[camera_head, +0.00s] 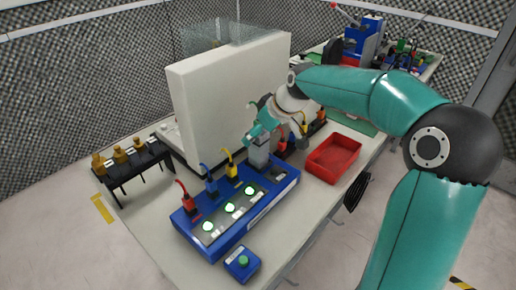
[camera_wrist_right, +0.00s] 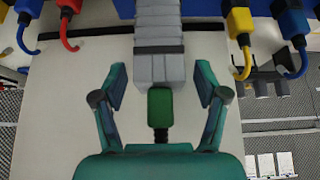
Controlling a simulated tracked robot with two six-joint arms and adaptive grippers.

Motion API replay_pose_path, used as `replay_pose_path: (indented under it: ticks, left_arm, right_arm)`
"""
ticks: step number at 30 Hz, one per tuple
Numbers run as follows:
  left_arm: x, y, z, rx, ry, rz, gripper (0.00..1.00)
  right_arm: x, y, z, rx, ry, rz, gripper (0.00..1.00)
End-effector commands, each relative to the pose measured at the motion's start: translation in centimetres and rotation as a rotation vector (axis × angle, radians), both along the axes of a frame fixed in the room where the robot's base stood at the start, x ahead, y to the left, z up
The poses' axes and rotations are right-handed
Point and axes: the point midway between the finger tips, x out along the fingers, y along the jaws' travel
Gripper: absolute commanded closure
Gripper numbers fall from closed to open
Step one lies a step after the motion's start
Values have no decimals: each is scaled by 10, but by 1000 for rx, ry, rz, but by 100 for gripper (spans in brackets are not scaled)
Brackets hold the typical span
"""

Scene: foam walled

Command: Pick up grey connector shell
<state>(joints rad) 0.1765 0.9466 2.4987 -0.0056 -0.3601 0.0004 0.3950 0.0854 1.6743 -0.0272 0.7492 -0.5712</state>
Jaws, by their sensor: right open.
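The grey connector shell (camera_head: 259,154) stands upright at the far right end of the blue panel (camera_head: 233,247) in the head view. It also shows in the right wrist view (camera_wrist_right: 158,68) as a ribbed grey block. A small green block with a black ribbed stem sits at its near end; I cannot tell what it belongs to. My right gripper (camera_head: 257,132) is at the top of the shell. In the wrist view its open fingers (camera_wrist_right: 161,84) flank the shell's near end, with a gap on each side. My left gripper is not in view.
Red (camera_head: 188,205), blue (camera_head: 210,185) and yellow (camera_head: 231,168) connectors stand along the panel beside green lit discs. A white wall-like block (camera_head: 228,100) rises behind. A red tray (camera_head: 334,158) lies to the right; a blue button box (camera_head: 242,264) is in front.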

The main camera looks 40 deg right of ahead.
Motion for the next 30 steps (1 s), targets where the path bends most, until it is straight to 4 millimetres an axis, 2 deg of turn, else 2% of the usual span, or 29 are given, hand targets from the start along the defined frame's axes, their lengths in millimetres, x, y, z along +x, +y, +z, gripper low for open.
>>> replay_pose_path:
  ticks: [5, 18, 30]
  left_arm:
    - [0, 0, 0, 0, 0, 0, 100]
    - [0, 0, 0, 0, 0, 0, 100]
    - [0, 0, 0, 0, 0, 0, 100]
  right_arm:
    - [0, 0, 0, 1, 0, -1, 27]
    - [-1, -1, 0, 0, 0, -2, 99]
    - [-1, -1, 2, -1, -1, -3, 100]
